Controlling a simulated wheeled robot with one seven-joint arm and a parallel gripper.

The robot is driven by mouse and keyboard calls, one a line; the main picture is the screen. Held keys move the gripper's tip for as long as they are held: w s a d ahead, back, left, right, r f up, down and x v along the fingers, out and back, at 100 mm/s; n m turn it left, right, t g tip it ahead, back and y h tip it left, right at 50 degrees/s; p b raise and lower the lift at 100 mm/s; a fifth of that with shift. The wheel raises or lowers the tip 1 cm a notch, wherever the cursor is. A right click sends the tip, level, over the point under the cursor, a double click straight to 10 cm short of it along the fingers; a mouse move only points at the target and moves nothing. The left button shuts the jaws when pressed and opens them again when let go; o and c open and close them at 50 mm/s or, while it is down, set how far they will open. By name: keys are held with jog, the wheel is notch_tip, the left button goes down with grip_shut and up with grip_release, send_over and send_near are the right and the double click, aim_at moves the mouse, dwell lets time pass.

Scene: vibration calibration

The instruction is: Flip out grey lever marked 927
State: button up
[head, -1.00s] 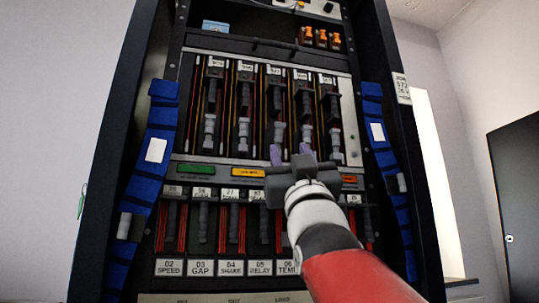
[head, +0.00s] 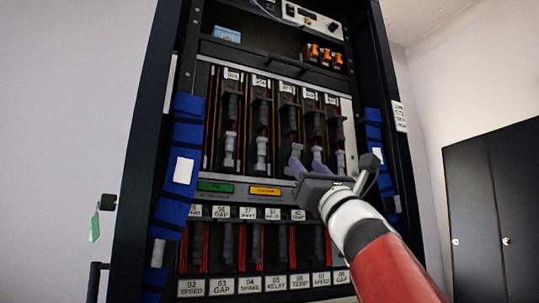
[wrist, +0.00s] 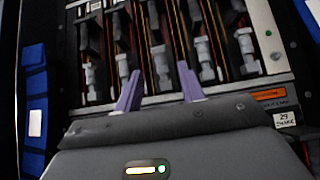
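The upper row of the rack holds several grey levers with white number labels. The middle lever (head: 289,115) has a small label (head: 287,88) that I cannot read clearly now; in the earlier head view it looks like 927. In the wrist view the grey grip of the middle lever (wrist: 160,62) shows between my two purple fingers. My gripper (head: 307,160) is open and empty, below and in front of the upper row; it also fills the lower wrist view (wrist: 160,92). In the head view the fingers hide part of the middle grip. The remaining depth to the lever is unclear.
Neighbouring upper levers stand close on both sides, such as the second (head: 261,150). Below are green (head: 215,187) and yellow (head: 264,190) plates and a lower lever row (head: 254,245). Blue padded strips (head: 184,165) line the rack's sides. A dark cabinet (head: 490,200) stands at right.

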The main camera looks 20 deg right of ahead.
aim_at(298, 155)
jog(key=p+x, duration=0.3)
jog(key=x, duration=0.4)
jog(key=shift+f, duration=0.1)
grip_shut()
